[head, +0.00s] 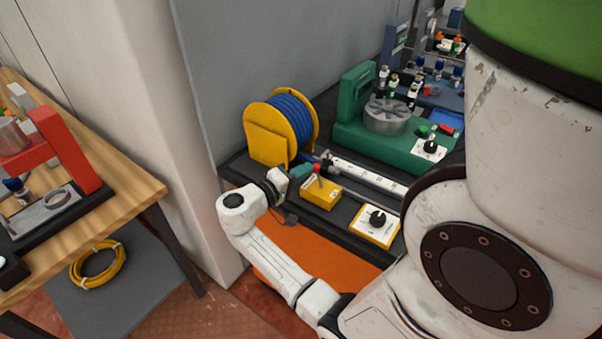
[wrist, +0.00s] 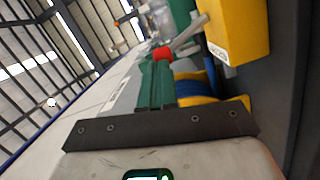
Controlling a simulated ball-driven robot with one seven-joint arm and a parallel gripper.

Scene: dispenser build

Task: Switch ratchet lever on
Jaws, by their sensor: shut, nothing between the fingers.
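The ratchet lever is a grey rod with a red knob (head: 317,168), fixed to a small yellow box (head: 322,193) on the dark bench. In the wrist view the red knob (wrist: 162,53), grey rod (wrist: 189,33) and yellow box (wrist: 238,28) also show. My gripper (head: 306,170) has green fingers and is shut and empty. Its tips are right beside the red knob, on its left in the head view. In the wrist view my gripper (wrist: 157,66) ends just below the knob; I cannot tell whether they touch. The lettering on the box is too small to read.
A yellow reel (head: 263,139) of blue hose stands just behind my gripper. A white ruled bar (head: 365,171) lies behind the box, and a dial panel (head: 375,224) sits to its right. A green machine (head: 352,112) is farther back. A wooden table (head: 125,197) stands at left.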

